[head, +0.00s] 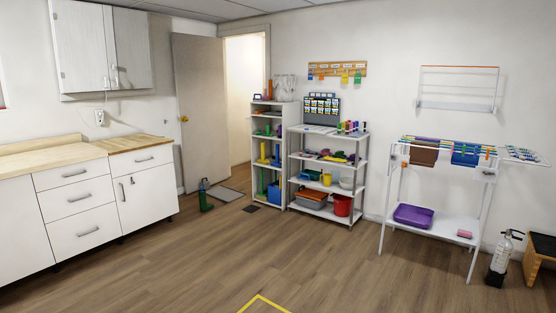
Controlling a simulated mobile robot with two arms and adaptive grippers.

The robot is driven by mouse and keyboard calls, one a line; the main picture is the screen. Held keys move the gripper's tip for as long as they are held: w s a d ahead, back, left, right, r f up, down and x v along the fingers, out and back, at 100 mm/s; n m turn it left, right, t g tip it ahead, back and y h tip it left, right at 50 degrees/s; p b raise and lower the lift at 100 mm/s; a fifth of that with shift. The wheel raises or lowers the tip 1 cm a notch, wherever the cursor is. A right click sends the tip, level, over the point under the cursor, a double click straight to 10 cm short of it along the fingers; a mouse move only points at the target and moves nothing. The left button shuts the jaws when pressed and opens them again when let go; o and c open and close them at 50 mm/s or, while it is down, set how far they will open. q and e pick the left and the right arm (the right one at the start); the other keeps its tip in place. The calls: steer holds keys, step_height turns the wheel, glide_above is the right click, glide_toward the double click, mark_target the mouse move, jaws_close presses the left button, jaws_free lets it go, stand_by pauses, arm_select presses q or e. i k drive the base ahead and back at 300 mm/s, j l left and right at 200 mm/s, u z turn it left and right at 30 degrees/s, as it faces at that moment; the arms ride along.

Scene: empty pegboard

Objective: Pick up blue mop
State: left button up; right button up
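I cannot make out a clear blue mop. Small upright blue pieces (277,154) stand on a middle shelf of the narrow white rack by the doorway, too small to identify. A blue box-like item (274,191) is on its bottom shelf. A green item with a dark blue-grey top (205,196) stands on the floor by the door. A blue cloth (466,154) hangs on the drying rack at the right. Neither of my grippers is in view.
White cabinets (80,205) line the left. The door (199,105) stands open. A wider shelf unit (363,165) holds bins. A drying rack (477,225) and fire extinguisher (500,262) stand at right. Yellow tape (262,297) marks the otherwise clear middle floor.

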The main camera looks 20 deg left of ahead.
mark_target(277, 155)
steer(key=i+j+u, duration=0.9)
steer(key=i, duration=0.65)
steer(key=i+u, duration=0.4)
steer(key=i, duration=3.65)
